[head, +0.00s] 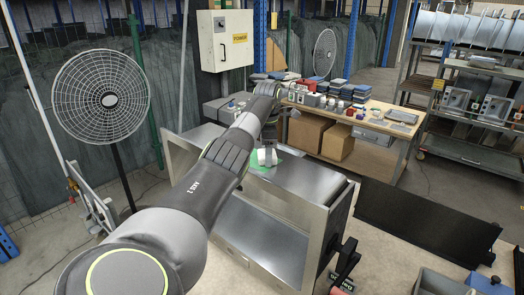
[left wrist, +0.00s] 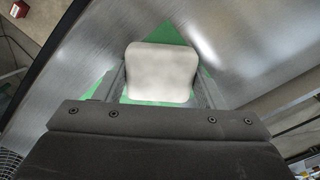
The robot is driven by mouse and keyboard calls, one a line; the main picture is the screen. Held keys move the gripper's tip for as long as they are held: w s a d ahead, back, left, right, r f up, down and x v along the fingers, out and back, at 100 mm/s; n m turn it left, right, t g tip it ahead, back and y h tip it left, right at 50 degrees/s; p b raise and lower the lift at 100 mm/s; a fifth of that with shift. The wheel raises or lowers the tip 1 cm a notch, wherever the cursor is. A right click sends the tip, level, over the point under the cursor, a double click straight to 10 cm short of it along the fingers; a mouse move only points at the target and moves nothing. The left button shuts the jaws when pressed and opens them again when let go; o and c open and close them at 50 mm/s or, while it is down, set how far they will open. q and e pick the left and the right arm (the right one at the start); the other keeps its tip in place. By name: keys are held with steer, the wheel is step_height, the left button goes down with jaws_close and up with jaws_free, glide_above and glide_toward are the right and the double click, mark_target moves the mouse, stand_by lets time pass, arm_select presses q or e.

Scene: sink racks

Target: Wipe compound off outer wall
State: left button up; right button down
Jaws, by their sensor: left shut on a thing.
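A brushed-steel sink (head: 300,183) stands on the work surface in the middle of the head view. A patch of green compound (head: 259,171) lies on its upward-facing outer wall. My left gripper (head: 266,150) is over this patch, shut on a whitish block-shaped wiping pad (head: 267,157). In the left wrist view the pad (left wrist: 160,72) sits between the two fingers, with green compound (left wrist: 167,33) showing around it on the metal. The pad hides the middle of the patch. I cannot tell whether the pad touches the wall. My right gripper is in neither view.
A wooden table (head: 372,128) behind holds stacked cloths and small items, with cardboard boxes (head: 298,131) below. A fan (head: 103,93) stands at left. A dark panel (head: 422,218) and a grey bin (head: 440,286) are at right. A shelf rack (head: 470,150) with sinks is farther back.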

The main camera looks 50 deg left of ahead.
mark_target(288, 169)
arm_select(q)
steer(key=shift+w+d+r, duration=0.1)
steer(key=shift+w+d, duration=0.1)
steer(key=shift+d, duration=1.1)
steer(key=shift+w+d+f, duration=0.1)
steer(key=shift+w+d, duration=0.1)
steer(key=shift+d, duration=1.1)
steer(key=shift+w+d+r, duration=0.1)
steer(key=shift+w+d, duration=0.1)
steer(key=shift+d, duration=1.1)
steer(key=shift+s+a, duration=0.25)
steer(key=shift+a, duration=1.5)
steer(key=shift+s+a, duration=0.2)
steer(key=shift+a, duration=1.55)
steer(key=shift+s+a, duration=0.25)
steer(key=shift+a, duration=1.5)
